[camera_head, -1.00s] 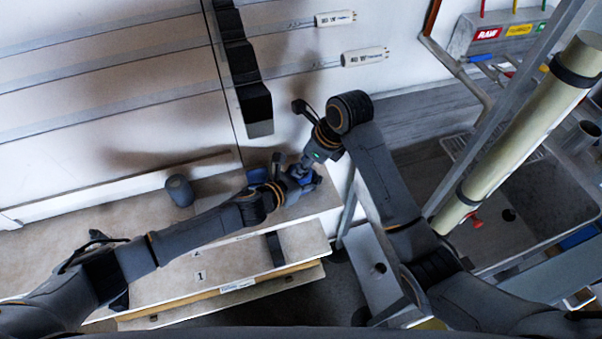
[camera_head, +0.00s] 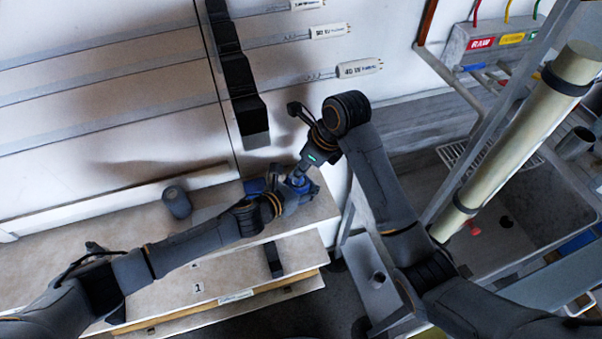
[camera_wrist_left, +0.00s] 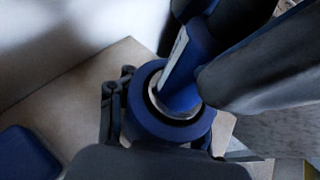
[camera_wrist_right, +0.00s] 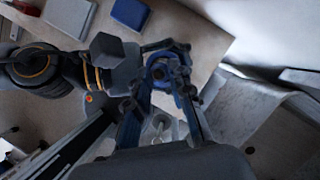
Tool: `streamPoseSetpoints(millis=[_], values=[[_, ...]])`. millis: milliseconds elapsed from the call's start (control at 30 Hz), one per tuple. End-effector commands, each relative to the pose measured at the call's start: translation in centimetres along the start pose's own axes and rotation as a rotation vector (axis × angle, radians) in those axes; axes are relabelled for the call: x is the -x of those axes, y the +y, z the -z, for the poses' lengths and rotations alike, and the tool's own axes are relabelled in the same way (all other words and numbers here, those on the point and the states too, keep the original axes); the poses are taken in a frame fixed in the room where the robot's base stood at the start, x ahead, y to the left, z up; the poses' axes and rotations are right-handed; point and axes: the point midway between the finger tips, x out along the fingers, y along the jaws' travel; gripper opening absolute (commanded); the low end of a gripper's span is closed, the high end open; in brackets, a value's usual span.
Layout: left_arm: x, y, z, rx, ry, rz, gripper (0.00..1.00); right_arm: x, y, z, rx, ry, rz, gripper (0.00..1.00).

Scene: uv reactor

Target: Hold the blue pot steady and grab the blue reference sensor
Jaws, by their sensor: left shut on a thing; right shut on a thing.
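The blue pot (camera_wrist_left: 140,125) is a thick ring with a round opening. It stands on the pale bench top, and in the head view it is mostly hidden by my grippers. My left gripper (camera_wrist_left: 160,140) is shut on the pot, with dark fingers at its sides. The blue reference sensor (camera_wrist_left: 180,92) is a blue cylinder with a white strip, leaning with its lower end in the pot's opening. My right gripper (camera_wrist_right: 160,85) comes from above and is shut on the sensor's upper part. In the head view, my left gripper (camera_head: 288,190) and right gripper (camera_head: 302,175) meet at the pot.
A dark grey cylinder (camera_head: 177,203) stands on the bench, left of the pot. A blue block (camera_wrist_right: 130,12) lies near it. Lamp tubes (camera_head: 360,68) and a black strip (camera_head: 240,85) are on the wall behind. A sink (camera_head: 490,220) and a long pale tube (camera_head: 520,140) are at right.

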Motion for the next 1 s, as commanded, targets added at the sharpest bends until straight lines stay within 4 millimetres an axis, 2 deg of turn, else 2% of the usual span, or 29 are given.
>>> streamPoseSetpoints(millis=[100, 333, 500, 733, 767, 933, 1000], values=[[0.0, 0.0, 0.0, 0.0, 0.0, 0.0, 0.01, 2.5, 0.0, -1.2, 0.002, -0.006, 0.002, 0.0], [0.0, 0.0, 0.0, 0.0, 0.0, 0.0, 0.01, 6.1, -0.1, -2.6, 0.0, -0.004, 0.002, 0.0], [0.0, 0.0, 0.0, 0.0, 0.0, 0.0, 0.01, 7.0, 0.0, -2.9, 0.0, -0.001, 0.0, 0.0], [0.0, 0.0, 0.0, 0.0, 0.0, 0.0, 0.01, 7.1, 0.0, -2.9, 0.0, 0.0, 0.0, 0.0], [0.0, 0.0, 0.0, 0.0, 0.0, 0.0, 0.4, 7.1, 0.0, -2.9, 0.0, 0.0, 0.0, 0.0], [0.0, 0.0, 0.0, 0.0, 0.0, 0.0, 0.75, 7.1, 0.0, -2.9, 0.0, 0.0, 0.0, 0.0], [0.0, 0.0, 0.0, 0.0, 0.0, 0.0, 0.75, 7.1, 0.0, -2.9, 0.0, 0.0, 0.0, 0.0]])
